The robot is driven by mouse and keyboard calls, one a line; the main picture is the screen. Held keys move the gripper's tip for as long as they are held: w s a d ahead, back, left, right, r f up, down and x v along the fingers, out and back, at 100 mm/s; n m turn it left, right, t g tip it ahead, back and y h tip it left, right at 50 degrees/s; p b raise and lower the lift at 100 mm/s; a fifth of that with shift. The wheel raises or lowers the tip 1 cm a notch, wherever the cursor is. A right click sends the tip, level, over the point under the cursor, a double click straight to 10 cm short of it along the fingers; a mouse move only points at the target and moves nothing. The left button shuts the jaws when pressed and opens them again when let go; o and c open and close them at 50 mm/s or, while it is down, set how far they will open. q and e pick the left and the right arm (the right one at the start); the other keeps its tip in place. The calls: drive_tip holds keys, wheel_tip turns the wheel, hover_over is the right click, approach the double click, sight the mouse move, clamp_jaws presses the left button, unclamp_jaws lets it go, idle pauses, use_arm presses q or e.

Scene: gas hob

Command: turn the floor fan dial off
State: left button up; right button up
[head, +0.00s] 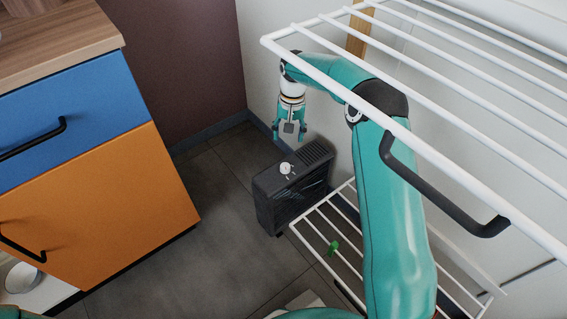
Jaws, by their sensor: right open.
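The floor fan (290,193) is a dark box standing on the tiled floor by the wall, with slats on its top and side. Its dial (286,168) is a small white knob on the top face, towards the left end. My right gripper (290,134) is open and empty, hanging fingers down behind and above the dial, apart from it. The dial's exact pointing direction is too small to tell. My left gripper is not in the view.
A white wire rack (400,62) spans the upper right, above my right arm. A lower white rack (322,243) with a small green item (334,247) stands beside the fan. A cabinet with blue (62,100) and orange (100,205) fronts is at left; floor between is clear.

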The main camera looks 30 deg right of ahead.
sight(285, 166)
drive_tip(key=f+b, duration=0.1)
drive_tip(key=f, duration=0.4)
drive_tip(key=f+b, duration=0.2)
drive_tip(key=f, duration=0.3)
drive_tip(key=f+b, duration=0.2)
drive_tip(key=f, duration=0.2)
drive_tip(key=shift+w+a+f, duration=0.2)
drive_tip(key=shift+a+f, duration=0.15)
drive_tip(key=shift+f, duration=0.05)
drive_tip(key=c, duration=1.2)
drive_tip(key=shift+o, duration=0.2)
